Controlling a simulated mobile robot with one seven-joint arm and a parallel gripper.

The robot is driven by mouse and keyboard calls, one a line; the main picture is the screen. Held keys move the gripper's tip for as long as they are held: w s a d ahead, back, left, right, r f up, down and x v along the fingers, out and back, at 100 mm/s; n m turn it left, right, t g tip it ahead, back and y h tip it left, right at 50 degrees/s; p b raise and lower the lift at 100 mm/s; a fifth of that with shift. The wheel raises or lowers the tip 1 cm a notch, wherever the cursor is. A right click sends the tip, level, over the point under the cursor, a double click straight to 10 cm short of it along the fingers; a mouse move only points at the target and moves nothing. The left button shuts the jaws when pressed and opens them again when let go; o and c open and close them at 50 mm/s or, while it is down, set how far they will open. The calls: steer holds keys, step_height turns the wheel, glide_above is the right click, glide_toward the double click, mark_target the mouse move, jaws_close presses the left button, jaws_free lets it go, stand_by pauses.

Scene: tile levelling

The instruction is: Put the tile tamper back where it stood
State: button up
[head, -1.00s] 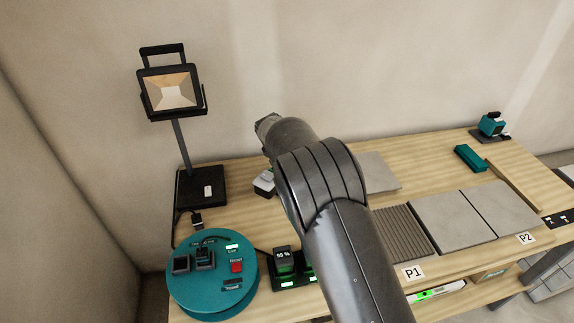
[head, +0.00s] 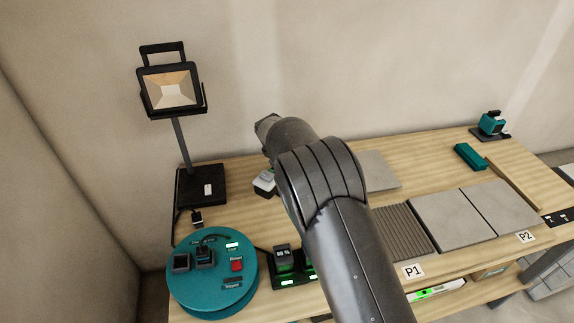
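My gripper is not visible; my grey arm covers the middle of the picture and hides part of the bench behind it. A small white-and-dark object (head: 264,183) shows just left of my arm on the bench, partly hidden; it may be part of the tile tamper, but I cannot tell. A teal and black power tool (head: 491,124) stands on a dark base at the far right back of the bench. I cannot tell whether anything is held.
A work lamp (head: 173,90) stands at the back left. A teal cable reel (head: 212,297) and a charger (head: 290,268) are in front. Grey tiles (head: 452,222), a ribbed bed (head: 404,232) and a teal box (head: 470,157) lie on the wooden bench (head: 425,165).

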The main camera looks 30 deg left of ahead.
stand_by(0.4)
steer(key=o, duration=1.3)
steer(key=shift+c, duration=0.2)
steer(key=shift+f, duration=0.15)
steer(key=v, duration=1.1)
